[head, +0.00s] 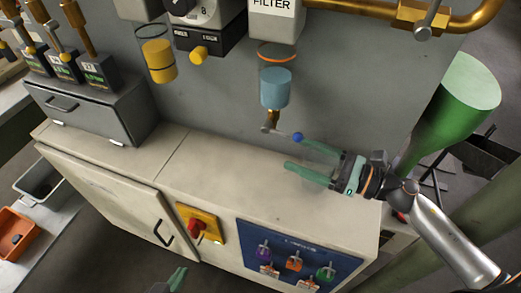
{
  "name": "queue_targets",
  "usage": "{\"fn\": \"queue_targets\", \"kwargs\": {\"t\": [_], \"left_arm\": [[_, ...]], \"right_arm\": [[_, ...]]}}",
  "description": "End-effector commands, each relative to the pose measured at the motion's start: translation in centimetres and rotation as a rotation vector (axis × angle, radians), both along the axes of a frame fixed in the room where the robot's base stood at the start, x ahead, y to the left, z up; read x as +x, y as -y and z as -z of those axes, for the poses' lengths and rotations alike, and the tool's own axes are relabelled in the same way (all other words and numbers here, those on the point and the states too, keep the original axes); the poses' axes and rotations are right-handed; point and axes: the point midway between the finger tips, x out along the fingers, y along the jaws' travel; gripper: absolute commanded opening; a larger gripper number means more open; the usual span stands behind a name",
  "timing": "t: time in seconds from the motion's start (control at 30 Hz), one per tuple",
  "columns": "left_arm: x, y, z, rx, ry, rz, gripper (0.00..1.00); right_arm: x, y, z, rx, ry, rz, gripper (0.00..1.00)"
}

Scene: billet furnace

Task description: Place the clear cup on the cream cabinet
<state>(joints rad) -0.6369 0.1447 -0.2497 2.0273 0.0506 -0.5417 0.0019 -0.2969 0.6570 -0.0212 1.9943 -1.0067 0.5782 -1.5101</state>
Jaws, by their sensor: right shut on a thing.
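The cream cabinet (215,165) stands below the grey wall panel, its pale top largely bare. My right gripper (298,154) is above the right part of the cabinet top. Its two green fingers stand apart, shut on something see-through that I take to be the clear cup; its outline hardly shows. The upper fingertip is close to the blue-knobbed drain valve (285,134) under the filter; I cannot tell whether they touch. My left gripper (170,282) shows only as green tips at the bottom edge, in front of the cabinet.
The filter's blue bowl (275,88) and a yellow bowl (158,60) hang over the cabinet. A grey drawer box (95,110) takes up the left end. The middle top is free.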

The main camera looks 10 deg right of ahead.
Motion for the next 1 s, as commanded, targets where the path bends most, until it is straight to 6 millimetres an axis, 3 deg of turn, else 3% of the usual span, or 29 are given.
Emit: {"fn": "queue_targets", "kwargs": {"t": [0.3, 0.5, 0.63, 0.83, 1.0], "left_arm": [[0.1, 0.3, -1.4, -0.004, -0.001, 0.002, 0.00], [0.3, 0.2, -1.9, -0.005, 0.006, -0.001, 0.00], [0.3, 0.1, -1.7, -0.005, 0.010, -0.003, 0.00], [0.1, 0.1, -0.5, -0.001, -0.004, 0.000, 0.00], [0.1, 0.2, -0.7, -0.002, -0.004, 0.000, 0.00]], "right_arm": [[5.1, -5.6, -0.5, 0.005, 0.003, 0.002, 0.15], [7.2, -8.0, -0.2, 0.002, 0.001, 0.002, 0.15], [7.5, -8.4, 0.5, 0.002, -0.002, 0.002, 0.15], [7.5, -8.4, 3.3, 0.004, -0.004, 0.002, 0.15], [7.4, -8.4, 3.5, 0.002, -0.001, 0.002, 0.15]]}}
